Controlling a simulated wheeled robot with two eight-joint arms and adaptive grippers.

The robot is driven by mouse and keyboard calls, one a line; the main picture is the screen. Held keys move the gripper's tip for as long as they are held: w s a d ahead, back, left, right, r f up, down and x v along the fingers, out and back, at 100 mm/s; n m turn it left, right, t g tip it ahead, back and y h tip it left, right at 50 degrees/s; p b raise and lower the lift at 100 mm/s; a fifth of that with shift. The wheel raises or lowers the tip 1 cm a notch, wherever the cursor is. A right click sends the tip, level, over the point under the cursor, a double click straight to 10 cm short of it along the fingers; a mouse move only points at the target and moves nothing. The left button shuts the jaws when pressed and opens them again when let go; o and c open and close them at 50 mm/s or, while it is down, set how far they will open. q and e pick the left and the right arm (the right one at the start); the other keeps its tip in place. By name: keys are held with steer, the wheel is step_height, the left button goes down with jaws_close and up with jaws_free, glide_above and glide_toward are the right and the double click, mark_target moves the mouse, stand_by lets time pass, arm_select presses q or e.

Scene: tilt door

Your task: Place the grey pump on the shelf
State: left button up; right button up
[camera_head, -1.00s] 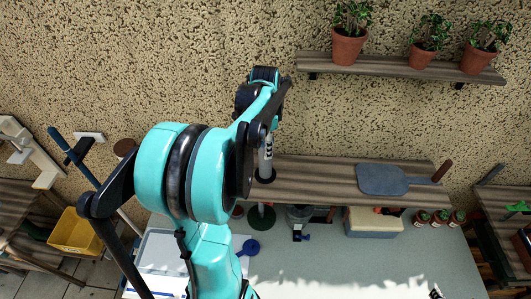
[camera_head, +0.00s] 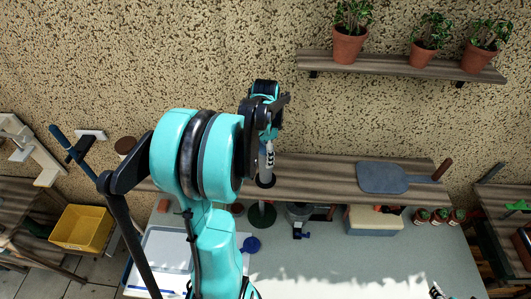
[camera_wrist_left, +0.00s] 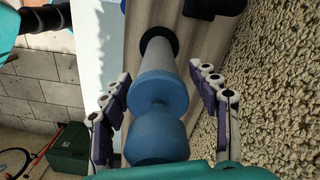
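The grey pump (camera_head: 266,162) stands upright with its black base on the wooden wall shelf (camera_head: 320,180). In the left wrist view, its grey body (camera_wrist_left: 157,52) rises into a blue top and handle (camera_wrist_left: 157,130) close to the camera. My left gripper (camera_head: 271,130) is above the pump in the head view. In the wrist view its fingers (camera_wrist_left: 160,85) are spread on either side of the blue part, with visible gaps. My right gripper seems to show only as a white and black fingertip (camera_head: 437,291) at the bottom edge; the rest is cut off.
A grey paddle-shaped tool (camera_head: 383,178) lies on the shelf's right part. Potted plants stand on a higher shelf (camera_head: 400,67). Below is a light worktop (camera_head: 350,262) with a box (camera_head: 373,222) and several small jars. A yellow bin (camera_head: 82,229) is at left.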

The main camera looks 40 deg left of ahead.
arm_select(q)
steer(key=shift+r, duration=0.1)
steer(key=shift+r, duration=0.35)
step_height(320, 180, up, 12)
steer(key=shift+f, duration=0.25)
steer(key=s+d+f+n+t, duration=0.2)
steer(key=d, duration=0.6)
steer(key=s+d+f+n+t, duration=0.1)
steer(key=s+d+f+t, duration=0.1)
steer(key=d, duration=0.7)
steer(key=s+d+f+n+t, duration=0.2)
steer(key=s+d+t, duration=0.1)
steer(key=d, duration=0.5)
steer(key=shift+d+f+n, duration=0.3)
steer(key=shift+d+f, duration=0.05)
steer(key=shift+d, duration=0.05)
